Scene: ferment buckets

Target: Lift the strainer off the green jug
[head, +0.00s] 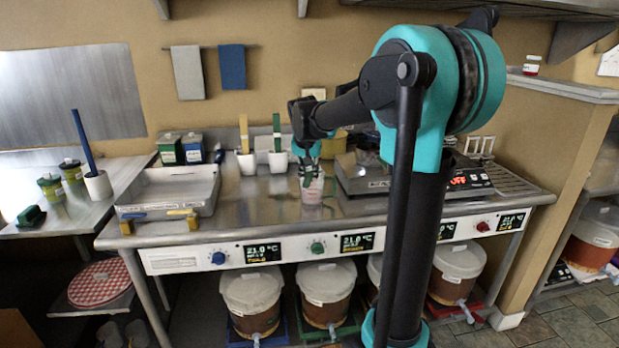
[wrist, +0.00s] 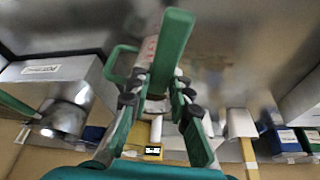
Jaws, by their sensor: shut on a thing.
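My gripper (head: 308,166) points down over the counter in the head view. In the wrist view its dark fingertips (wrist: 158,101) are closed on the strainer (wrist: 174,48), whose broad green handle runs up the middle of that view. The green jug (wrist: 149,55) is a clear cup with a green loop handle, partly hidden behind the strainer. The jug also shows in the head view (head: 312,194), upright on the counter with pinkish contents, just below my gripper. The strainer's bowl is hidden. I cannot tell whether it touches the jug's rim.
A steel tray (head: 170,187) stands left on the counter (head: 262,208). White pots (head: 277,162) with upright tools stand behind the jug. A scale-like steel unit (head: 365,180) stands close on the right. Lidded buckets (head: 325,282) sit below.

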